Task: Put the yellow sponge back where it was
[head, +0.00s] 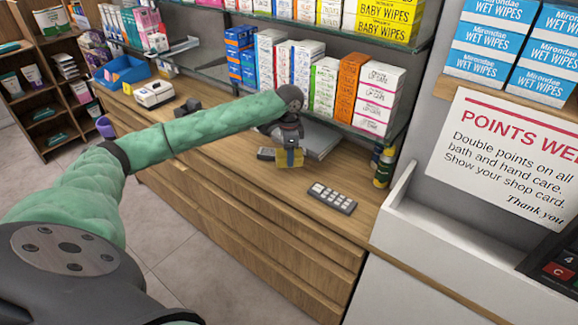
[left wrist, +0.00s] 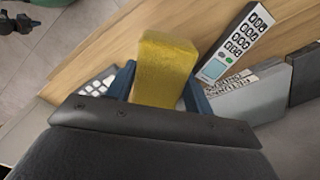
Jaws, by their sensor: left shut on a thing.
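My left gripper (head: 291,158) is shut on the yellow sponge (head: 290,160) above the wooden counter (head: 210,150). The sponge also shows in the left wrist view (left wrist: 165,70), held upright between the two blue fingers. I cannot tell whether the sponge touches the counter top. My right gripper is in neither view.
A dark yellow-labelled bottle (head: 384,168) stands at the right end.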

